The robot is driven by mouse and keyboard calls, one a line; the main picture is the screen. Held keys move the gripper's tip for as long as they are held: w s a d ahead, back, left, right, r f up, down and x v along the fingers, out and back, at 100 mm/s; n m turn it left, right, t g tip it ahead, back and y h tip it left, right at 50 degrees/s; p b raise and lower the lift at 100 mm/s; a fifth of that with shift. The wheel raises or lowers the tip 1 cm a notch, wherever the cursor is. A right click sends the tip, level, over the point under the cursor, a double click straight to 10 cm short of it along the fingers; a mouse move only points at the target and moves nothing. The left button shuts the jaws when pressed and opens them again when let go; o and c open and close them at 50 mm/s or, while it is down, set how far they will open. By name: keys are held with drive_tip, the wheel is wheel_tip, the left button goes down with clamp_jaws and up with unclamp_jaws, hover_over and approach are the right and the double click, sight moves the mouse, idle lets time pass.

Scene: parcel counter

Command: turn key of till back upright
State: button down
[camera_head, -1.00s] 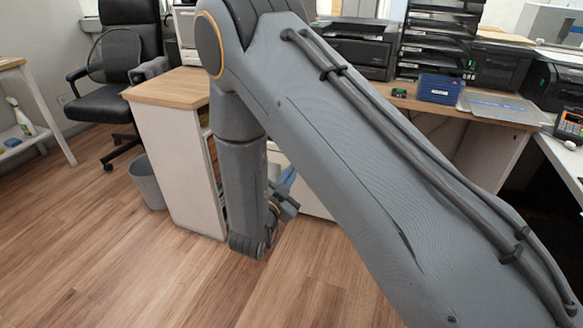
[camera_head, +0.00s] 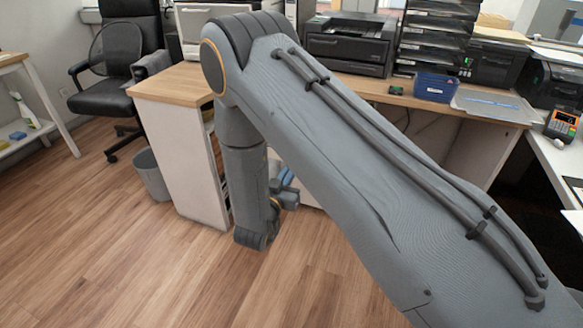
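No till key can be made out in this view. A black machine (camera_head: 560,88) at the right edge, on the white counter, may be the till, but I cannot tell. My arm crosses the middle of the view and hides part of the desk. The end of my arm with my gripper (camera_head: 287,192) hangs low in front of the desk, above the wooden floor. It is mostly hidden behind my own arm, so its fingers cannot be made out. Something blue shows beside it; I cannot tell what it is.
A wooden-topped desk (camera_head: 172,84) carries a black printer (camera_head: 350,45), a blue box (camera_head: 436,87) and stacked black trays (camera_head: 438,35). A card terminal (camera_head: 562,125) stands on the right counter. A black chair (camera_head: 125,60) and grey bin (camera_head: 150,175) are left. Floor at front left is clear.

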idle(0.4)
drive_tip(key=c, duration=2)
unclamp_jaws()
drive_tip(key=shift+s, duration=0.15)
drive_tip(key=v, duration=0.7)
drive_tip(key=shift+s, duration=0.3)
drive_tip(key=shift+a, duration=0.1)
